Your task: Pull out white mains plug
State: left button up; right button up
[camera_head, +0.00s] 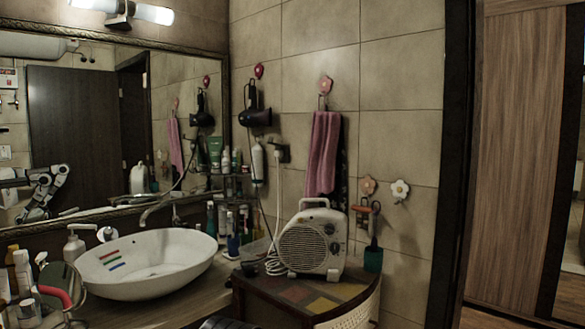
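A white cord (277,190) hangs down the tiled wall from a wall outlet (281,152), between the hair dryer and the pink towel. A small dark shape sits at the outlet, and I cannot clearly make out a white plug body there. The cord ends in white coils (273,264) beside a cream fan heater (313,240) on the corner cabinet.
A white basin (150,264) stands on the counter at left. Bottles on a small rack (236,190) stand left of the cord. A black hair dryer (254,117) and a pink towel (323,153) hang nearby.

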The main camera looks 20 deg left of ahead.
aim_at(279, 152)
jog(key=i+j, duration=0.25)
jog(key=j, duration=0.15)
jog(key=i+j, duration=0.25)
jog(key=j, duration=0.15)
jog(key=i+j, duration=0.2)
jog(key=j, duration=0.15)
jog(key=i+j, duration=0.25)
jog(key=j, duration=0.15)
jog(key=i+j, duration=0.25)
jog(key=j, duration=0.15)
